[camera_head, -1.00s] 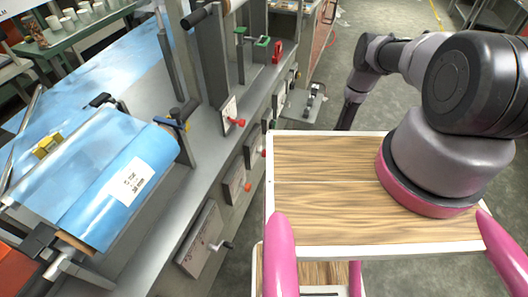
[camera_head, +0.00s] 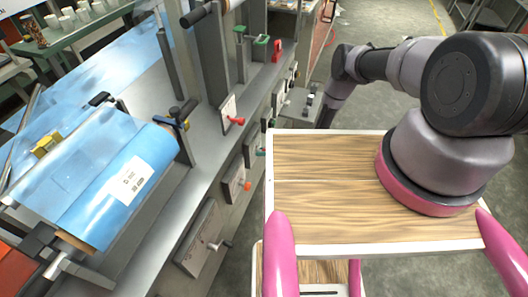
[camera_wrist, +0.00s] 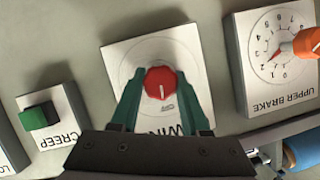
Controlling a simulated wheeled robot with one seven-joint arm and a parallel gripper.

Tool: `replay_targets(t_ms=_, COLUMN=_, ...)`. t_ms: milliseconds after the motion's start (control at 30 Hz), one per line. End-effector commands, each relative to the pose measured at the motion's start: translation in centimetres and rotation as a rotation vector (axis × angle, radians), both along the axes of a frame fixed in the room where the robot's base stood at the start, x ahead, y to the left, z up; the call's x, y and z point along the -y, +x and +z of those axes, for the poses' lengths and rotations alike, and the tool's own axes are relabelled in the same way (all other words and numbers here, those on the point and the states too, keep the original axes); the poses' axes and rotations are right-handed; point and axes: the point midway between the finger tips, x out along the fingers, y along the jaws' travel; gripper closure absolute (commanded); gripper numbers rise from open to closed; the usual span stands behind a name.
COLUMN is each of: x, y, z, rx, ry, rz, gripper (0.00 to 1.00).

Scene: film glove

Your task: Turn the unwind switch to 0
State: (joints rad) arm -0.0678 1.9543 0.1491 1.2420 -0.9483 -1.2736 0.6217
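A red round knob (camera_wrist: 161,84) with a white pointer line stands on a white square plate (camera_wrist: 120,52) in the wrist view. The pointer line points down in the picture. The label under it is partly hidden by my gripper; only letters like "WIN" show. My gripper (camera_wrist: 160,76) has green fingers, one on each side of the knob. The fingers are apart, and a narrow gap seems to remain on each side; contact is not clear. In the head view the matching plate (camera_head: 251,146) is on the machine's side, with green fingertips over its knob.
In the wrist view an orange knob (camera_wrist: 307,42) on the "UPPER BRAKE" dial plate (camera_wrist: 243,70) is to the right. A green "CREEP" button (camera_wrist: 40,117) is to the left.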

Motion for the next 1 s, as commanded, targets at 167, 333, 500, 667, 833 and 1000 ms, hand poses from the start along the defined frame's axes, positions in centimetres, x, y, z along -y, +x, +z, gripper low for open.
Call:
replay_targets(t_ms=167, x=0.02, y=-0.02, z=0.02, rx=0.008, ry=-0.002, rz=0.000, gripper=1.00)
replay_targets(t_ms=333, x=0.06, y=-0.02, z=0.03, rx=0.085, ry=-0.029, rz=-0.002, gripper=1.00)
replay_targets(t_ms=500, x=0.05, y=-0.05, z=0.01, rx=0.124, ry=-0.046, rz=0.000, gripper=1.00)
replay_targets(t_ms=667, x=0.06, y=-0.04, z=0.00, rx=0.125, ry=-0.046, rz=0.000, gripper=1.00)
replay_targets(t_ms=833, x=0.05, y=-0.05, z=0.01, rx=0.125, ry=-0.046, rz=0.000, gripper=0.24)
replay_targets(t_ms=1000, x=0.03, y=-0.05, z=0.01, rx=0.124, ry=-0.045, rz=0.000, gripper=0.24)
